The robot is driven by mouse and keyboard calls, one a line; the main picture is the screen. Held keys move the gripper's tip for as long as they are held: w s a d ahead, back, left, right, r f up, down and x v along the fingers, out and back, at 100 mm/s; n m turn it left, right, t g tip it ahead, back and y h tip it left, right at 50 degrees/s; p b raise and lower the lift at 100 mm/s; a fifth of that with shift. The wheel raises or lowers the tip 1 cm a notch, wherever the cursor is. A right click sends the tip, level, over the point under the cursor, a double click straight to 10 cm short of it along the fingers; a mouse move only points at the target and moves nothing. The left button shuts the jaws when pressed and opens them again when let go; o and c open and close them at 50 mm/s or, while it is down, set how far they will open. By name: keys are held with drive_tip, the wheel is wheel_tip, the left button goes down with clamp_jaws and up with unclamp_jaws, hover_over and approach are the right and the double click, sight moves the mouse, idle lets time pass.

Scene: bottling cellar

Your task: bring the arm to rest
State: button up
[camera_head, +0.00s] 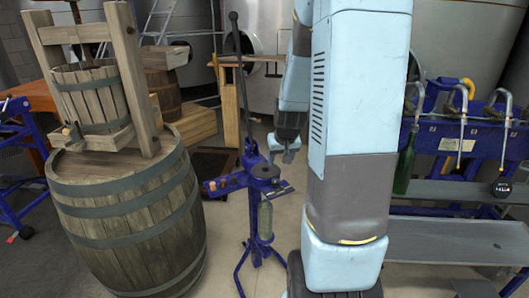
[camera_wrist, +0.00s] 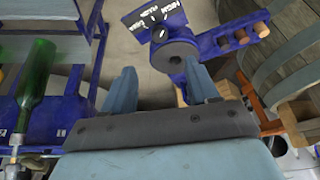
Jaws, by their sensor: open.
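My gripper (camera_head: 289,154) hangs at the end of my light blue arm, in the middle of the head view, behind and left of the large arm links. In the wrist view my gripper (camera_wrist: 160,88) has its two light blue fingers spread, with only floor and part of the blue stand beyond visible between them. It holds nothing. The blue floor corker (camera_head: 262,172) stands just left of and below the gripper in the head view. Its round dark top (camera_wrist: 174,54) shows past the fingertips in the wrist view. My arm links hide part of the room behind.
A wooden barrel (camera_head: 130,215) carrying a basket press (camera_head: 92,95) stands at left. A blue filling rack (camera_head: 455,135) with a green bottle (camera_head: 405,165) stands at right; the bottle also shows in the wrist view (camera_wrist: 40,72).

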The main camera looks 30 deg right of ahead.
drive_tip(key=s+a+r+n+t, duration=0.1)
drive_tip(key=s+a+r, duration=0.35)
drive_tip(key=r, duration=0.25)
drive_tip(key=s+a+r+n, duration=0.1)
drive_tip(key=s+a+r, duration=0.2)
drive_tip(key=a+r, duration=0.35)
drive_tip(key=s+a+r, duration=0.3)
drive_tip(key=s+r, duration=0.1)
drive_tip(key=s, duration=0.2)
drive_tip(key=s+a+r+n+y, duration=0.1)
drive_tip(key=s+a+r, duration=0.1)
drive_tip(key=s+r, duration=0.2)
drive_tip(key=s, duration=0.3)
drive_tip(key=shift+s+a, duration=0.3)
drive_tip(key=shift+a, duration=0.1)
